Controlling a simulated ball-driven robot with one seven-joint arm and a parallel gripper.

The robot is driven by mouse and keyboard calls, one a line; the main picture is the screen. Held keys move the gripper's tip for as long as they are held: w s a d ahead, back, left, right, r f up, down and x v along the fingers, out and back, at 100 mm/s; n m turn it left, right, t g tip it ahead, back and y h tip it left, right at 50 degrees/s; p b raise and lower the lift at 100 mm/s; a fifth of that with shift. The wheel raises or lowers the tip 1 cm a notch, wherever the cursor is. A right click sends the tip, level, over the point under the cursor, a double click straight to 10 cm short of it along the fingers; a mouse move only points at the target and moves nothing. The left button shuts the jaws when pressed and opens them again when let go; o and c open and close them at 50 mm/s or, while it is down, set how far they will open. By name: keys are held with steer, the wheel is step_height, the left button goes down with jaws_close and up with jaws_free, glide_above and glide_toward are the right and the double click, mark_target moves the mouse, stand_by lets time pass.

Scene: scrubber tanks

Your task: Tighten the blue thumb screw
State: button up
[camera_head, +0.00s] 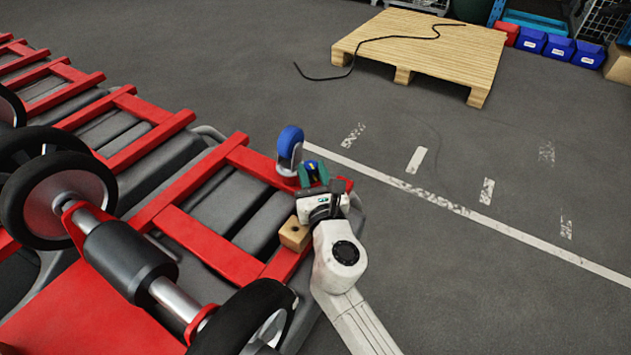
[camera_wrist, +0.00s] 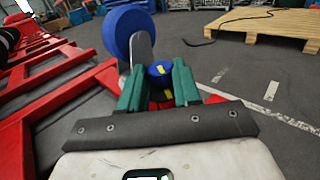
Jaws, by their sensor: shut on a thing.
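The blue thumb screw (camera_wrist: 159,72) with a yellow mark on its top shows between the green fingers of my gripper (camera_wrist: 158,88) in the wrist view. The fingers are shut on its sides. In the head view the screw (camera_head: 309,165) is a small blue spot between the fingertips of my gripper (camera_head: 313,174), at the end corner of the red frame (camera_head: 236,157). Part of the screw and what lies under it are hidden by the fingers. A blue caster wheel (camera_head: 290,141) in a grey metal fork stands just behind and left of the screw.
A tan wooden block (camera_head: 295,234) sits on the frame beside my wrist. Black wheels and a motor (camera_head: 125,262) stand at the left. A wooden pallet (camera_head: 420,45) with a black cable lies at the back. The floor at right is clear.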

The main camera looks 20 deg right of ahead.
mark_target(311, 181)
steer(key=shift+a+m+g+h, duration=0.3)
steer(key=shift+m+h, duration=0.4)
steer(key=shift+h, duration=0.3)
steer(key=shift+r+h, duration=0.1)
steer(key=shift+h, duration=0.2)
steer(key=o, duration=1.1)
steer(key=shift+c, duration=0.2)
steer(key=shift+r+p, duration=0.65)
steer(key=shift+r, duration=0.05)
step_height(311, 181, up, 2)
steer(key=shift+r+p, duration=0.1)
steer(key=shift+p, duration=1.1)
steer(key=s+r+p, duration=0.9)
steer(key=s+p, duration=0.2)
steer(key=s, duration=0.3)
steer(key=shift+d+r, duration=0.15)
steer(key=shift+d, duration=0.05)
